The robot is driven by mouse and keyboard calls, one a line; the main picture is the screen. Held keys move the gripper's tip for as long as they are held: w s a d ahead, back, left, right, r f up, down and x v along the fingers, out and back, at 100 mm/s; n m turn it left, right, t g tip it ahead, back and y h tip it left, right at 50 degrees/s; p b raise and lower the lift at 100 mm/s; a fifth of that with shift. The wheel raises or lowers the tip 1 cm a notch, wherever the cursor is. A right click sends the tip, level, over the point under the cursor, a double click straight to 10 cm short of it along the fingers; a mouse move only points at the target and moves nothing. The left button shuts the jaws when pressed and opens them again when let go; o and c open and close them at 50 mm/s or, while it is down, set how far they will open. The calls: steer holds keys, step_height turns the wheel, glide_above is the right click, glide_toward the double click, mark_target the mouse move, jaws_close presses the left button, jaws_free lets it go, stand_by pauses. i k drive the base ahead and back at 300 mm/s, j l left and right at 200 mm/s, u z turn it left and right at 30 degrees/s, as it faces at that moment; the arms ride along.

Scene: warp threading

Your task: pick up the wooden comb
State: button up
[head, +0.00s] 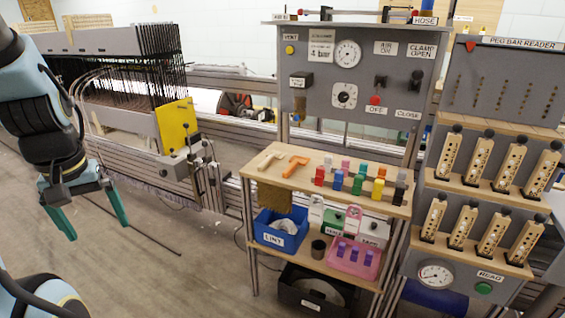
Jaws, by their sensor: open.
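A pale, wood-coloured T-shaped tool (269,160) lies on the left end of the wooden shelf top (312,188); it may be the wooden comb, but it is too small to make out teeth. An orange tool (294,166) of similar shape lies just to its right. My gripper (93,221) hangs at the left of the head view, pointing down with its two teal fingers spread apart and nothing between them. It is over the floor, well left of the shelf and apart from both tools.
Coloured blocks (358,185) stand on the shelf's right part. Below are a blue lint bin (281,238) and a pink basket (353,262). The loom frame with a yellow plate (177,125) stands behind my gripper. Wooden peg bars (480,160) fill the right rack. Floor left of the shelf is open.

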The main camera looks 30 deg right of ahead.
mark_target(271, 155)
steer(key=i+z, duration=0.1)
steer(key=z, duration=0.5)
steer(key=i+j+z, duration=0.25)
steer(key=i+z, duration=0.2)
steer(key=i+j+z, duration=0.45)
steer(key=i+j, duration=0.4)
steer(key=i+j+z, duration=0.1)
steer(key=i+j, duration=0.25)
steer(key=j, duration=0.25)
steer(key=i+j+z, duration=0.1)
steer(key=i+j, duration=0.3)
steer(key=j, duration=0.15)
